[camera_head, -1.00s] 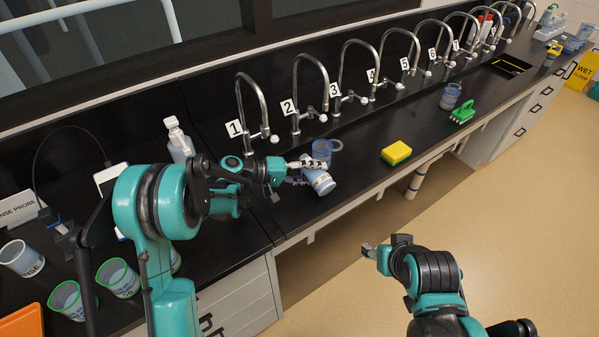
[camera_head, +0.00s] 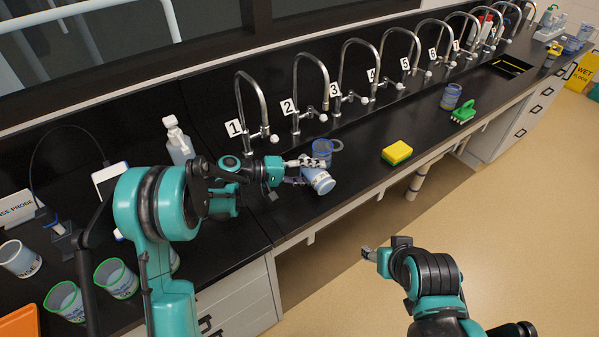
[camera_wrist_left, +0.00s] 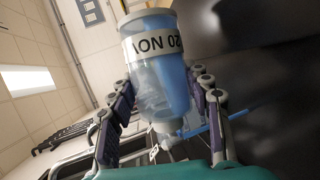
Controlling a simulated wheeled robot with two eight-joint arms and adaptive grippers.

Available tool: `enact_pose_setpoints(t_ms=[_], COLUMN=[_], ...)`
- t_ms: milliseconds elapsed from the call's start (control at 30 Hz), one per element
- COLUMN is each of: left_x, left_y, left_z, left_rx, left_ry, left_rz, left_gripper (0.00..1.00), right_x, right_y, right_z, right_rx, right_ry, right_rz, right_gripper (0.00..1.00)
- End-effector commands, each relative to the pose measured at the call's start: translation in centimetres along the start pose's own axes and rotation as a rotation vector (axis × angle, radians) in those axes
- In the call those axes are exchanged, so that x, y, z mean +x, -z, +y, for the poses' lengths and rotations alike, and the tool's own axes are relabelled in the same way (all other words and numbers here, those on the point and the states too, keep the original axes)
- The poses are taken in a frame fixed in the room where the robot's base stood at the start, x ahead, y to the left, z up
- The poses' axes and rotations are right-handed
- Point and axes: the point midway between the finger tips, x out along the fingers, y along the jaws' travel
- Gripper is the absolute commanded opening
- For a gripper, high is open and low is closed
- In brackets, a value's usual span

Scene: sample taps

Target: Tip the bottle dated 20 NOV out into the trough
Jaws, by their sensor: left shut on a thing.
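My left gripper (camera_head: 302,166) is shut on the bottle (camera_head: 319,180) and holds it tilted above the black bench, in front of taps 2 and 3. In the left wrist view the bottle (camera_wrist_left: 155,75) is clear with blue liquid inside, and its white label reads 20 NOV upside down. Its narrow neck points to the bottom of that view, between the fingers (camera_wrist_left: 160,110).
A blue beaker (camera_head: 322,148) stands just behind the bottle. A yellow sponge (camera_head: 396,153), a green brush (camera_head: 463,112) and another blue beaker (camera_head: 451,96) are farther right. A white-capped bottle (camera_head: 179,143) stands left of tap 1. Green-rimmed beakers (camera_head: 116,278) stand front left.

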Motion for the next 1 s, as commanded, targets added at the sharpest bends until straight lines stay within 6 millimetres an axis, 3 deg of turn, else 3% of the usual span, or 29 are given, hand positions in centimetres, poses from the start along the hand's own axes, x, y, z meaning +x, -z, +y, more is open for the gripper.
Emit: enact_pose_setpoints(t_ms=[1000], left_x=[0.05], left_y=[0.10], left_z=[-0.36], left_rx=[-0.083], left_ry=[-0.034], left_rz=[-0.020], left_gripper=[0.07], right_x=[0.96], right_y=[-0.69], right_z=[0.00], right_rx=[0.000], right_ry=[0.000], right_rz=[0.000], right_gripper=[0.51])
